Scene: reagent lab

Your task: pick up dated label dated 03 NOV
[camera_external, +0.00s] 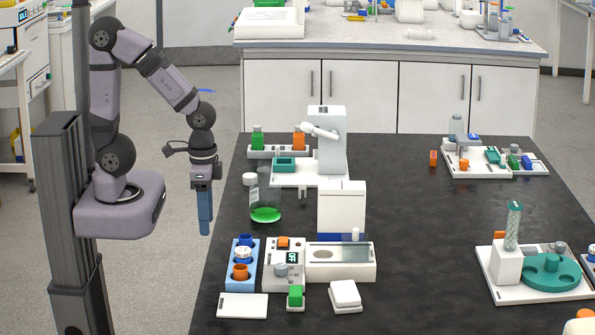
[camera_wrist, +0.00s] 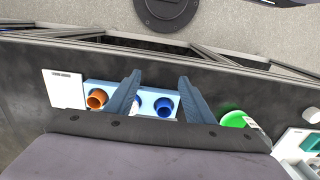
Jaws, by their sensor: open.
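I cannot make out a label reading 03 NOV in either view. A flat white card or plate (camera_external: 242,306) lies at the near left of the dark bench, and in the wrist view (camera_wrist: 64,90) it bears a line of dark print too small to read. My gripper (camera_external: 205,230) points down, open and empty, beyond the bench's left edge and well above the floor. In the wrist view its two blue fingers (camera_wrist: 160,77) stand apart, with a blue rack behind them and the white card to their left.
The blue rack (camera_external: 231,281) holds an orange cup (camera_external: 240,271) and blue-ringed items. Beside it stand a white device with a small display (camera_external: 292,257) and a white tray unit (camera_external: 340,275). A green-based flask (camera_external: 265,214) is farther back.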

